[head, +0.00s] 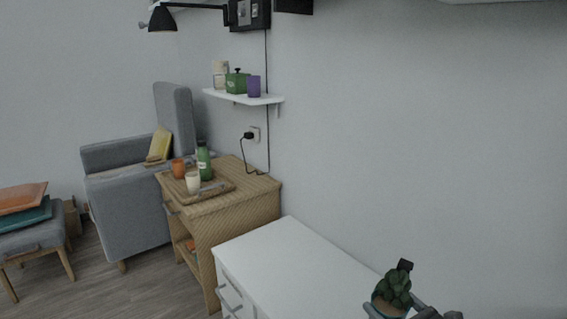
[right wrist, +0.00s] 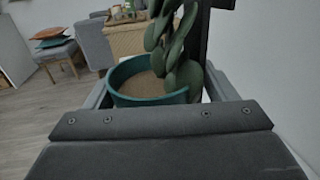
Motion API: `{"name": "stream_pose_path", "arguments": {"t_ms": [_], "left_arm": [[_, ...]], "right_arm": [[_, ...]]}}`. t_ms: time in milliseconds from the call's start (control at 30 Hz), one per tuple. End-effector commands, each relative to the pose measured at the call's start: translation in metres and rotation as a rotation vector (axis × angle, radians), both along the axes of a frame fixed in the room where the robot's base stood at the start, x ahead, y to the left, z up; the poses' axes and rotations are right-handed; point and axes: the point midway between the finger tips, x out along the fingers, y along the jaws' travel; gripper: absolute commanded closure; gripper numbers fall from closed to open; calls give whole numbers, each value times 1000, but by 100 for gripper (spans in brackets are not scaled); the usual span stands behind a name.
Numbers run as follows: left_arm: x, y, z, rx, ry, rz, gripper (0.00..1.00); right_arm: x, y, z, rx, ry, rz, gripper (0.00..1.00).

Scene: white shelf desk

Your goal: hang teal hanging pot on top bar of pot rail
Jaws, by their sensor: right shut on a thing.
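The teal hanging pot (head: 384,308) is at the lower right of the head view, with a dark green leafy plant in it. In the right wrist view the teal pot (right wrist: 122,84) shows its rim and brown soil, upright. My right gripper (right wrist: 155,95) is shut on the pot, a finger at each side. It also shows in part at the bottom edge of the head view. A dark upright bar (right wrist: 201,45) rises behind the plant; I cannot tell whether it is the pot's hanger. The pot rail cannot be made out. My left gripper is out of view.
A white desk or cabinet top (head: 290,262) lies bare left of the pot. Beyond it stand a wooden cabinet (head: 235,200) with a tray and bottle, a grey armchair (head: 130,210) and a small wall shelf (head: 240,98).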

Motion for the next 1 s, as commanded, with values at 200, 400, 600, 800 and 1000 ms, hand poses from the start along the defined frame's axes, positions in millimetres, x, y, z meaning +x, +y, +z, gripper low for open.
{"name": "stream_pose_path", "arguments": {"t_ms": [200, 400, 600, 800, 1000], "left_arm": [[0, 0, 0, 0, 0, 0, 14], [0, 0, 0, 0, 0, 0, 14], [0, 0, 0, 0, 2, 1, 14], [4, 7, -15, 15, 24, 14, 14], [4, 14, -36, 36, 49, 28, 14]], "right_arm": [[-56, 2, 52, -10, -2, 204, 57], [-105, 18, 80, -4, 1, 383, 57], [-143, 33, 97, 1, 0, 510, 57], [-139, 34, 115, 6, -5, 467, 57], [-138, 35, 136, 7, -10, 421, 57]]}}
